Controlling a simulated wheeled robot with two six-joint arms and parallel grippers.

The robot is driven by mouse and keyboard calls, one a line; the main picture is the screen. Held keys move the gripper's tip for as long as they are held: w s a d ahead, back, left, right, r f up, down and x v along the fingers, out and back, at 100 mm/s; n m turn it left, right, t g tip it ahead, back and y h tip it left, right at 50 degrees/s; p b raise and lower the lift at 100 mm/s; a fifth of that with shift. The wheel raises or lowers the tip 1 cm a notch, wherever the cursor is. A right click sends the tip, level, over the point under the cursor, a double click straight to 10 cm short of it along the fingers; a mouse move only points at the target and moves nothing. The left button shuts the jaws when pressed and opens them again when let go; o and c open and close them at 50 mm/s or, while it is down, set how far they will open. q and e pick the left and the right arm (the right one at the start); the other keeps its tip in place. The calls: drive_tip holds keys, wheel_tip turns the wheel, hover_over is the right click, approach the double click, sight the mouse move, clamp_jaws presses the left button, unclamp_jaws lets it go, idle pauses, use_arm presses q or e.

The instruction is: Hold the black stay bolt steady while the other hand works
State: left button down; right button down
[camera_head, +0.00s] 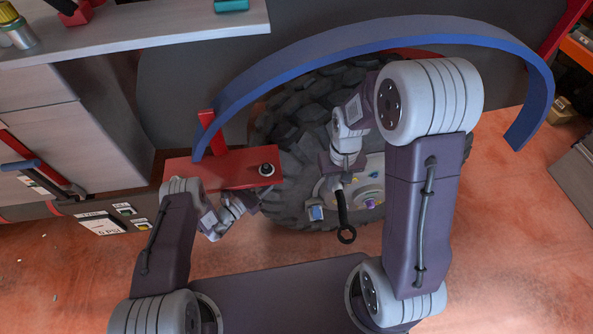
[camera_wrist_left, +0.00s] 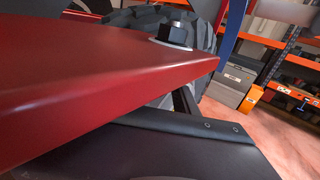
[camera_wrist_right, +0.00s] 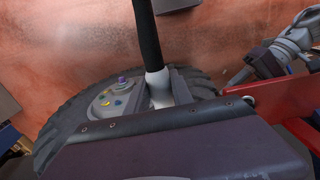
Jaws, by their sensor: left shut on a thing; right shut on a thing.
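The black stay bolt (camera_head: 267,169) stands in the red plate (camera_head: 215,173), near its right end. Its head also shows above the plate in the left wrist view (camera_wrist_left: 177,33). My left gripper (camera_head: 252,199) is below the plate, shut on the bolt's lower part; the plate hides the grip itself. My right gripper (camera_head: 338,168) is shut on a wrench with a black shaft (camera_head: 342,210), which hangs ring end down in front of the wheel hub. In the right wrist view the wrench (camera_wrist_right: 148,35) has a pale collar between the fingers.
The big tyre (camera_head: 290,112) and its hub (camera_head: 367,187) are behind the wrench. A blue fender arch (camera_head: 375,30) curves above both. A grey workbench (camera_head: 150,28) is at the upper left. The orange floor at the right is mostly clear.

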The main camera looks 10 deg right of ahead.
drive_tip(key=w+a+r+m, duration=0.1)
drive_tip(key=w+a+m, duration=0.2)
drive_tip(key=w+m, duration=0.3)
drive_tip(key=w+a+r+m, duration=0.2)
drive_tip(key=w+m, duration=0.4)
drive_tip(key=m, duration=0.8)
drive_tip(key=shift+w+a+r, duration=0.15)
drive_tip(key=shift+w+a, duration=0.2)
drive_tip(key=shift+a, duration=0.05)
drive_tip(key=shift+d, duration=0.1)
drive_tip(key=shift+f, duration=2.6)
drive_tip(key=shift+f, duration=1.1)
drive_tip(key=c, duration=1.8)
unclamp_jaws()
drive_tip(key=shift+c, duration=0.2)
clamp_jaws()
